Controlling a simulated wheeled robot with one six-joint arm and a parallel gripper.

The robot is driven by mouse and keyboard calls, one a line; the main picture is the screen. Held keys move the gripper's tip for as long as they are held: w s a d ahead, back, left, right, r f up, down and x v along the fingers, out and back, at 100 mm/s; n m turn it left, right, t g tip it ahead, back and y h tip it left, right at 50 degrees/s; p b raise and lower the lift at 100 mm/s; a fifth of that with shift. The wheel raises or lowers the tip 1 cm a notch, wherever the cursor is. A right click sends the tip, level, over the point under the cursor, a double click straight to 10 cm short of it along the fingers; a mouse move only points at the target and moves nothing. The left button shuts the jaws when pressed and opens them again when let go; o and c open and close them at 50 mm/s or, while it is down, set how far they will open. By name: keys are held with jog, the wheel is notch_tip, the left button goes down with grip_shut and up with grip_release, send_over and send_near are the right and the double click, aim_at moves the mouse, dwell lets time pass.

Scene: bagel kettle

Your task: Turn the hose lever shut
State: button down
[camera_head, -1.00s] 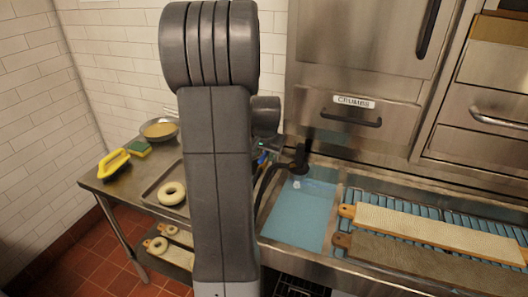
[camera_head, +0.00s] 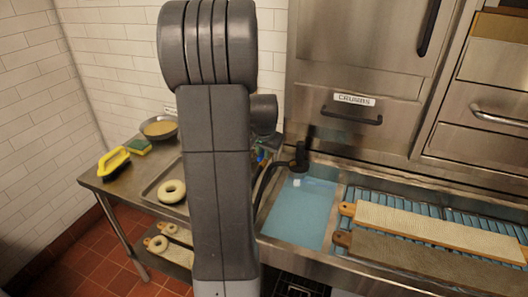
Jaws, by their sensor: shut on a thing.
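A black hose (camera_head: 262,190) curves up beside my arm and ends in a dark downturned spout (camera_head: 299,161) over a basin of blue water (camera_head: 298,218). A pale patch shows on the water under the spout; I cannot tell whether water is running. I cannot make out the hose lever. Small blue and green parts (camera_head: 264,154) show at the right edge of my arm, partly hidden by it. My arm stands upright across the middle of the view, and my gripper is hidden behind it.
Two long boards (camera_head: 432,222) (camera_head: 425,262) lie over the blue rack at right. A steel table at left holds a bowl (camera_head: 160,128), a yellow-handled brush (camera_head: 114,161), a sponge (camera_head: 138,147) and a bagel (camera_head: 172,191) on a tray. Steel cabinet fronts (camera_head: 350,75) stand behind the basin.

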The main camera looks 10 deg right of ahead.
jog(key=w+a+m+g+h+b, duration=0.2)
jog(key=w+m+g+h+b, duration=0.2)
jog(key=m, duration=1.3)
jog(key=shift+w+a+g+b, duration=0.15)
jog(key=shift+w+g+b, duration=1.05)
jog(key=shift+w, duration=1.4)
jog(key=shift+m+t, duration=0.3)
jog(key=c, duration=1.4)
grip_release()
jog(key=shift+r+b, duration=0.1)
jog(key=shift+b, duration=0.2)
